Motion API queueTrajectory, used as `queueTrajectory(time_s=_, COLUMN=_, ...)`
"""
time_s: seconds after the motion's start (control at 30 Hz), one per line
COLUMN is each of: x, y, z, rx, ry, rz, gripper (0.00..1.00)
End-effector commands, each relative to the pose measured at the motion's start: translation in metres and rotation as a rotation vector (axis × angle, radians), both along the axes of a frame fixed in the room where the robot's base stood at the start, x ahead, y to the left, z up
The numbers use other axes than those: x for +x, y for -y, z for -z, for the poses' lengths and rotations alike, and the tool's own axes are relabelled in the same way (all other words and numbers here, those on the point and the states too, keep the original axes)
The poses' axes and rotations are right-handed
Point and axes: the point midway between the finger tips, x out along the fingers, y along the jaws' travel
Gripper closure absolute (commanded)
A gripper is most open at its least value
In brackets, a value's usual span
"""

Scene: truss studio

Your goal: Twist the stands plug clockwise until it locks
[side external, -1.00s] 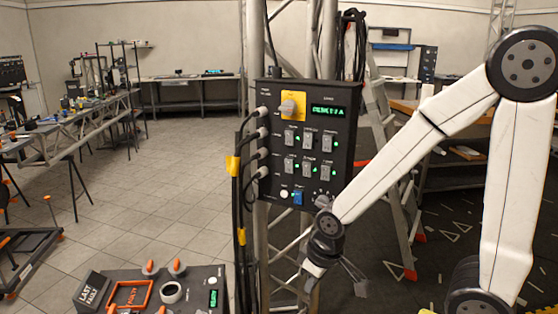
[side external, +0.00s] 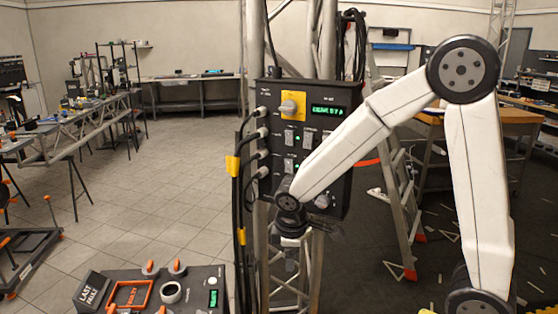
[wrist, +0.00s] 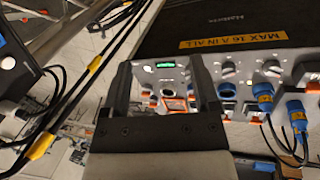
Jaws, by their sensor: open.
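Two blue plugs with dark cables show at the right of the wrist view, an upper one (wrist: 264,96) and a lower one (wrist: 297,114), both at a grey panel (wrist: 240,68). I cannot read which plug is the stands one, nor whether it is locked. My gripper (wrist: 160,62) is open, with its two dark fingers apart and nothing seen between them. The blue plugs lie to the right of the fingers in this view. In the side view my gripper (side external: 292,243) is below the black control box (side external: 330,95); its fingertips are hard to make out there.
A yellow "MAX 16 A IN ALL" label (wrist: 231,40) borders the grey panel. Black cables with yellow tags (side external: 233,166) hang left of the control box on the truss. A fault console (side external: 200,283) stands below left, and a ladder (side external: 395,190) stands right.

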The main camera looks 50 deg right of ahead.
Motion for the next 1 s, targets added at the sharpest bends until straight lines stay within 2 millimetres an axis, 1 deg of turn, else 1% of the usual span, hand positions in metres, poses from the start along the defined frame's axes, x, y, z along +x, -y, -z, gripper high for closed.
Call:
queueTrajectory(time_s=0.03, x=0.014, y=0.007, z=-0.003, rx=-0.053, ry=-0.023, rz=-0.071, gripper=0.22)
queueTrajectory(time_s=0.2, x=0.059, y=0.035, z=-0.017, rx=-0.257, ry=-0.116, rz=-0.312, gripper=0.22)
queueTrajectory(time_s=0.37, x=0.102, y=0.063, z=-0.036, rx=-0.465, ry=-0.219, rz=-0.504, gripper=0.22)
queueTrajectory(time_s=0.5, x=0.139, y=0.086, z=-0.057, rx=-0.656, ry=-0.323, rz=-0.638, gripper=0.22)
queueTrajectory(time_s=0.67, x=0.179, y=0.109, z=-0.085, rx=-0.877, ry=-0.462, rz=-0.75, gripper=0.22)
queueTrajectory(time_s=0.8, x=0.21, y=0.124, z=-0.114, rx=-1.068, ry=-0.601, rz=-0.805, gripper=0.22)
queueTrajectory(time_s=0.9, x=0.228, y=0.131, z=-0.134, rx=-1.19, ry=-0.7, rz=-0.82, gripper=0.22)
queueTrajectory(time_s=1.0, x=0.241, y=0.135, z=-0.152, rx=-1.288, ry=-0.788, rz=-0.817, gripper=0.22)
